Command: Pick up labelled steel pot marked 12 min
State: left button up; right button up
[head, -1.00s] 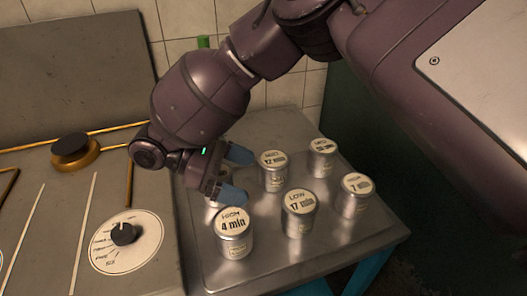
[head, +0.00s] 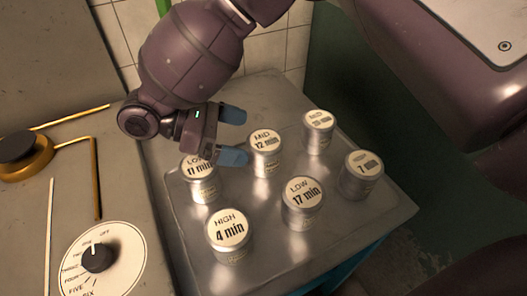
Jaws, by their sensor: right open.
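The steel pot marked MID 12 min (head: 267,165) stands upright on a metal side table, in the middle of the back part of the pot group. My right gripper (head: 233,137) comes from the left, its two blue-tipped fingers spread apart and pointing right at the 12 min pot. The fingers are open and empty, just left of that pot's lid. Whether they touch it cannot be told. The near finger partly covers the lid of the LOW 11 min pot (head: 204,190). My left gripper is not in view.
Other steel pots stand close by: HIGH 4 min (head: 230,253), LOW 17 min (head: 301,213), a 7 min pot (head: 359,185) and another MID pot (head: 317,142). They share the metal table (head: 385,220). A stove with a dial (head: 98,258) is at left, a tiled wall behind.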

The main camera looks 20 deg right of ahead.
aim_at(261, 141)
jog(key=shift+b+x, duration=0.55)
jog(key=shift+x, duration=1.8)
jog(key=shift+s+d+f, duration=0.2)
jog(key=shift+d+f, duration=0.05)
jog(key=shift+d, duration=0.35)
jog(key=c, duration=1.1)
jog(key=shift+r, duration=0.1)
